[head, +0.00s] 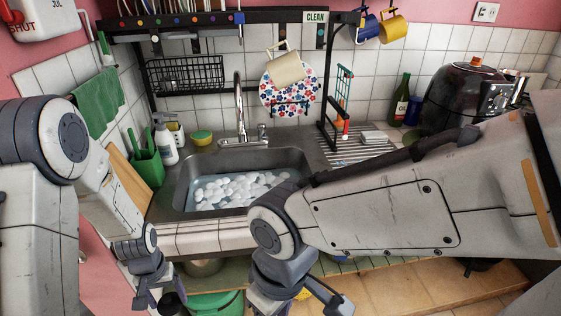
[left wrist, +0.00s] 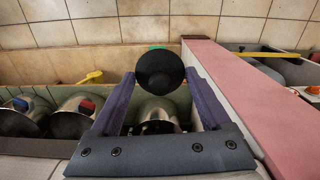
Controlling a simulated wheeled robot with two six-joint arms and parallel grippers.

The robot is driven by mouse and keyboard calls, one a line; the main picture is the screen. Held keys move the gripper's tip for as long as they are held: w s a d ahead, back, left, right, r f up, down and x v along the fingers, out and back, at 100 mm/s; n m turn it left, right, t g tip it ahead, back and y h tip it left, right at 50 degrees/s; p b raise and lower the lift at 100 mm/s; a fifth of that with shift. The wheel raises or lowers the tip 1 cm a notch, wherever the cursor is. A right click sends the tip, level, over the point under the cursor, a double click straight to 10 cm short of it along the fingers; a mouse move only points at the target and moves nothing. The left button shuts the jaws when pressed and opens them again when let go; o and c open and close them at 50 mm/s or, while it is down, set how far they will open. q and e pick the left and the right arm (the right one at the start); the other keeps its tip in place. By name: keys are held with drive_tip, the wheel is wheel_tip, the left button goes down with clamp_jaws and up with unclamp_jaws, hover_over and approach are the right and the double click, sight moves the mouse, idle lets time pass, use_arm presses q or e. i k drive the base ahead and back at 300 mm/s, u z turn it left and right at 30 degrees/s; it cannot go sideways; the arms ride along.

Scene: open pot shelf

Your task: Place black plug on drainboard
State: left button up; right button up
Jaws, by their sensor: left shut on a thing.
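The black plug (left wrist: 160,70) is a round black disc with a raised centre, seen in the left wrist view. It sits between the fingertips of my left gripper (left wrist: 159,84), which is shut on it. In the head view my left gripper (head: 154,292) is low at the bottom left, below the counter front, with a dark round part of the plug (head: 172,303) beside it. The drainboard (head: 350,149) is the ribbed metal area right of the sink. My right gripper (head: 285,296) is low at the bottom centre; its fingertips are cut off by the picture edge.
The sink (head: 180,197) holds water and many white round things. A white block (head: 374,137) and a rack stand at the drainboard. A dark cooker (head: 460,95) and a green bottle (head: 399,102) stand to its right. Pots (left wrist: 78,112) sit on the low shelf.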

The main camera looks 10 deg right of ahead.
sight(352, 141)
drive_tip(key=u, duration=2.4)
drive_tip(key=k, duration=2)
drive_tip(key=z, duration=2.5)
